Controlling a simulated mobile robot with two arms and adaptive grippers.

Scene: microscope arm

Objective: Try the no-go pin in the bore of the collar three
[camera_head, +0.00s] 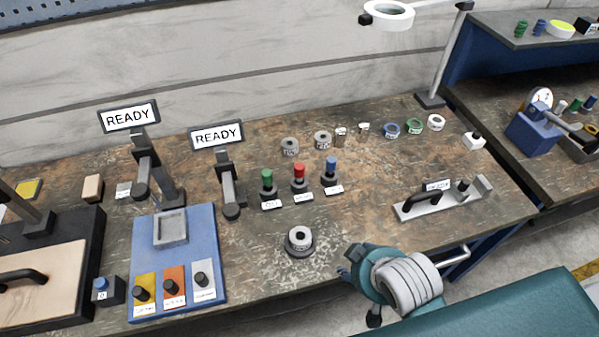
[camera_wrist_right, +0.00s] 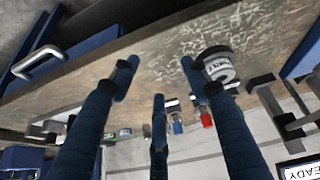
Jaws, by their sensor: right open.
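Two more grey collars, (camera_head: 290,147) and (camera_head: 323,140), stand further back. Three pins with coloured handles stand in dark holders: green (camera_head: 268,179), red (camera_head: 299,172) and blue (camera_head: 331,166). Their labels are too small to read, as is the collar's marking. My right gripper (camera_head: 352,268) is open and empty, right of the front collar and apart from it. My left gripper is out of view.
A metal fixture (camera_head: 443,199) stands right. Tape rolls (camera_head: 392,129) lie at the back. Bare bench lies between the pins and the fixture.

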